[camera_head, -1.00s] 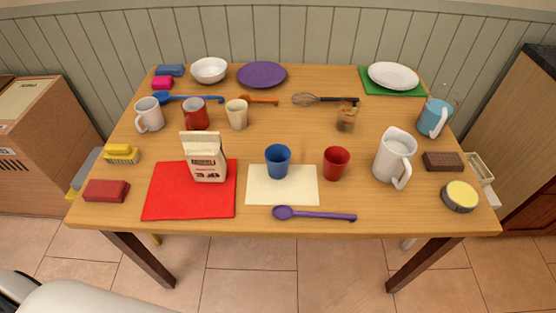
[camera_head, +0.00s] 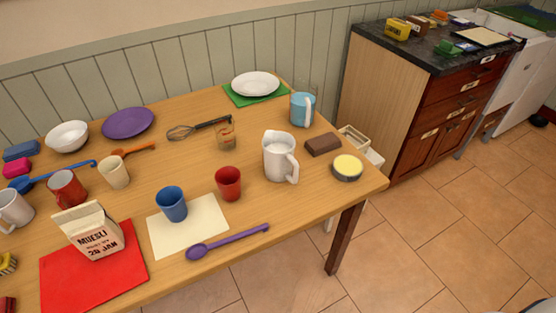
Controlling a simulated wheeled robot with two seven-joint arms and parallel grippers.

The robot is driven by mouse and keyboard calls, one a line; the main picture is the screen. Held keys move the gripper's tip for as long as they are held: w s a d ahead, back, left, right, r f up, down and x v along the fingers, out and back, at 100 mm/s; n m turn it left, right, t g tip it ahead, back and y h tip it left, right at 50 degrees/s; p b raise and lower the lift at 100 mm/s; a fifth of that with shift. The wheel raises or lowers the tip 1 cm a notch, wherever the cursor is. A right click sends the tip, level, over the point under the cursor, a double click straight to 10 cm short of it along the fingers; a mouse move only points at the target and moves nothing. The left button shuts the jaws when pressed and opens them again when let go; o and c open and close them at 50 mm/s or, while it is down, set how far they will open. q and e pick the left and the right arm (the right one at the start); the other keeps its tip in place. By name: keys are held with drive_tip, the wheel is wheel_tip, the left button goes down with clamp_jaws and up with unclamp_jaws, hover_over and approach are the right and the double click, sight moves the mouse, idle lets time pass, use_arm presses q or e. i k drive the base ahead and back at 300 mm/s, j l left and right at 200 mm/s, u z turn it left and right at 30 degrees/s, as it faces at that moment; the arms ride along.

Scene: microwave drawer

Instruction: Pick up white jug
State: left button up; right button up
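The white jug (camera_head: 279,158) stands upright on the wooden table (camera_head: 315,208), near its right side. Its handle is on the right side and faces the front. A red cup (camera_head: 228,183) stands to its left and a brown block (camera_head: 323,144) lies to its right. A light-blue jug (camera_head: 302,107) with a white handle stands behind it. Nothing touches the white jug. Neither of my grippers shows in the view.
A round tin with a yellow top (camera_head: 347,167) sits near the table's right corner. A purple spoon (camera_head: 228,243) lies at the front. A counter with drawers (camera_head: 450,100) stands at the right. The tiled floor (camera_head: 430,235) in front of it is clear.

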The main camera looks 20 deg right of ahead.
sight(278, 147)
drive_tip(key=k+j, duration=0.1)
drive_tip(key=j, duration=0.3)
drive_tip(key=k+j+u, duration=0.15)
drive_tip(key=j, duration=0.7)
drive_tip(key=k+j+u, duration=0.1)
drive_tip(key=j, duration=0.3)
drive_tip(key=k, duration=0.05)
